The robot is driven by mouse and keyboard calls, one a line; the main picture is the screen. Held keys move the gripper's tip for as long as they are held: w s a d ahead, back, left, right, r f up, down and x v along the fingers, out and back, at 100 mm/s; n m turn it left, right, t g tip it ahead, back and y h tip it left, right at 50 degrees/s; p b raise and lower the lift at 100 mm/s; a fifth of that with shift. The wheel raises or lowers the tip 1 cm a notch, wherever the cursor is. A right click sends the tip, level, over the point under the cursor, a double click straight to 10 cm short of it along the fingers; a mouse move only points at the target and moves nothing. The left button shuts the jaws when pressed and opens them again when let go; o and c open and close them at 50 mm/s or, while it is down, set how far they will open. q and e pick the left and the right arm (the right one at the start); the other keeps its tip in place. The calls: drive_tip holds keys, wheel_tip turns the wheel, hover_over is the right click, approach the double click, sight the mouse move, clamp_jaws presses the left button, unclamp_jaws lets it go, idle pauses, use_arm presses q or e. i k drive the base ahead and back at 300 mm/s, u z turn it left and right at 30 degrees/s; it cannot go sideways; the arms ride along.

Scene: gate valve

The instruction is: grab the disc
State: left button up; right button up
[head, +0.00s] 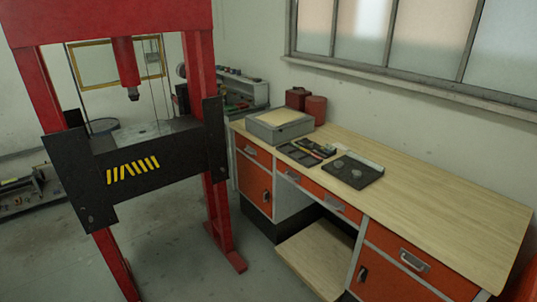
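On the wooden workbench (425,190), a dark flat tray (370,178) carries small grey round parts (356,173). One of these may be the disc, but they are too small to tell for sure. Neither of my grippers shows in the head view.
A red press with a black bed (150,160) and yellow stripes stands at the left. A grey box (280,125), a red can (316,108) and a black tool tray (305,152) are on the bench. The bench's right part is clear. Orange drawers (410,256) are below.

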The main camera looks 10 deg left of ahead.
sight(338, 163)
drive_tip(key=u, duration=0.75)
drive_tip(key=i, duration=2.2)
drive_tip(key=z, duration=0.25)
